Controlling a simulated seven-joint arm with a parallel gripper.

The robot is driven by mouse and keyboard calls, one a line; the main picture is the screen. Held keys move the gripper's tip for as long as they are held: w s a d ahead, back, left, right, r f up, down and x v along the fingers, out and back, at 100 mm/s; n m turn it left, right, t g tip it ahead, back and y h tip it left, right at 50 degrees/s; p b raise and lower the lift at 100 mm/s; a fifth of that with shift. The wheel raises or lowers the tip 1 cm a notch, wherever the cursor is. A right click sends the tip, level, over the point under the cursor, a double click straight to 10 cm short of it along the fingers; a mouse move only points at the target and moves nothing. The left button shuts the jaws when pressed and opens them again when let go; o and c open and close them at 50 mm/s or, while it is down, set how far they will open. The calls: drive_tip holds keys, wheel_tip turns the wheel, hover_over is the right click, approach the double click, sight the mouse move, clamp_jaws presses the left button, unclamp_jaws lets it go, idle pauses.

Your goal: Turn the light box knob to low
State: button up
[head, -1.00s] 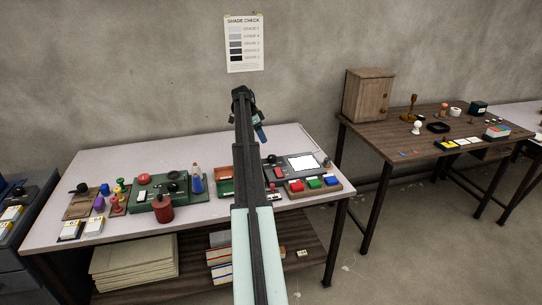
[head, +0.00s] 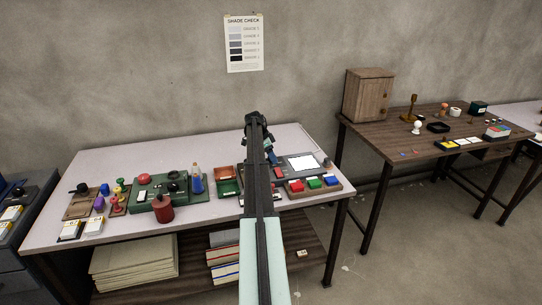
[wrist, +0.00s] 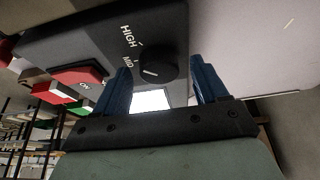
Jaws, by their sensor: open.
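The light box (head: 301,163) is a dark grey unit with a lit white panel at the right part of the near table. The labels HIGH and MID show; no LOW label is visible. My gripper (wrist: 161,63) is open, its two blue fingers at either side of the knob. I cannot tell whether they touch it. In the head view my gripper (head: 270,155) is low over the box's left part, and my arm hides the knob.
A red ON switch (wrist: 80,77) is beside the knob. A board with red, green and blue blocks (head: 313,190) stands in front of the box. A green and orange tray (head: 228,186) lies to the left. The back of the table (head: 150,155) is clear.

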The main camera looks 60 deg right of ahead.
drive_tip(key=c, duration=1.1)
drive_tip(key=shift+n, duration=0.3)
drive_tip(key=n, duration=0.2)
drive_tip(key=n+t+h, duration=0.1)
drive_tip(key=shift+s+a+n, duration=0.15)
drive_tip(key=shift+n, duration=0.25)
drive_tip(key=n+t, duration=0.2)
drive_tip(key=n, duration=0.3)
drive_tip(key=shift+s, duration=0.1)
drive_tip(key=n+t, duration=0.1)
drive_tip(key=n, duration=0.2)
drive_tip(key=n+t, duration=0.1)
drive_tip(key=n, duration=0.1)
drive_tip(key=shift+s+n+t, duration=0.1)
drive_tip(key=shift+n+t, duration=0.2)
drive_tip(key=shift+n, duration=0.1)
drive_tip(key=n, duration=0.2)
drive_tip(key=n+t+y, duration=0.1)
drive_tip(key=n, duration=0.2)
drive_tip(key=shift+s+d, duration=0.1)
drive_tip(key=shift+d, duration=0.1)
drive_tip(key=shift+o, duration=0.2)
drive_tip(key=shift+y, duration=0.3)
